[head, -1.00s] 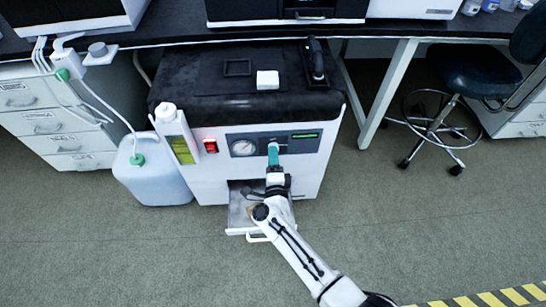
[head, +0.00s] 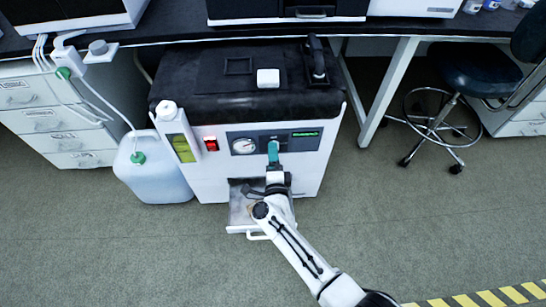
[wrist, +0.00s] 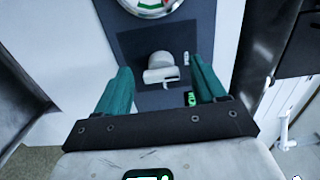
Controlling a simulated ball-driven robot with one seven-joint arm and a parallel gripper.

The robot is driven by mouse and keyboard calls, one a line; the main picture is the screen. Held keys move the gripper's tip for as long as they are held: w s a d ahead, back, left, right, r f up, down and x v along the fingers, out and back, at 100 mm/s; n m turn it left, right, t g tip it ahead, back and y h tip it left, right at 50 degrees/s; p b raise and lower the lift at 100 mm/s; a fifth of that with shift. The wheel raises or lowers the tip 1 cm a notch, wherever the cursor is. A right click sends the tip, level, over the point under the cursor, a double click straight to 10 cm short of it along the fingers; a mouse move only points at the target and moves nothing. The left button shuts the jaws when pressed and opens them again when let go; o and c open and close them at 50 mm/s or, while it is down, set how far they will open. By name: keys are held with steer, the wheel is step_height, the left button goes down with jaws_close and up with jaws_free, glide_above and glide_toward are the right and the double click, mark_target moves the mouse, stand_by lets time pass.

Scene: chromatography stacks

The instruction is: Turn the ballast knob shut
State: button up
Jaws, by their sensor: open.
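The ballast knob (wrist: 160,68) is a pale grey knob with a bar-like grip on the dark panel (wrist: 130,45), seen in the wrist view. My gripper (wrist: 160,80) is open, with one teal finger on each side of the knob. I see a gap between each finger and the knob in that view, and I cannot tell how deep the fingers reach. In the head view my gripper (head: 273,152) is at the front panel of the white pump cabinet (head: 220,180) and hides the knob.
A round gauge (head: 243,146) and a lit red switch (head: 211,144) sit left of my gripper; a green display (head: 305,134) is at right. An open drawer (head: 238,215) lies under my arm. A jug (head: 155,175) stands at left.

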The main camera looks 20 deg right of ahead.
steer(key=p+v, duration=0.2)
steer(key=v, duration=0.8)
steer(key=shift+s+a+p, duration=0.15)
steer(key=shift+s+p, duration=0.2)
steer(key=shift+s, duration=0.05)
steer(key=shift+r, duration=0.1)
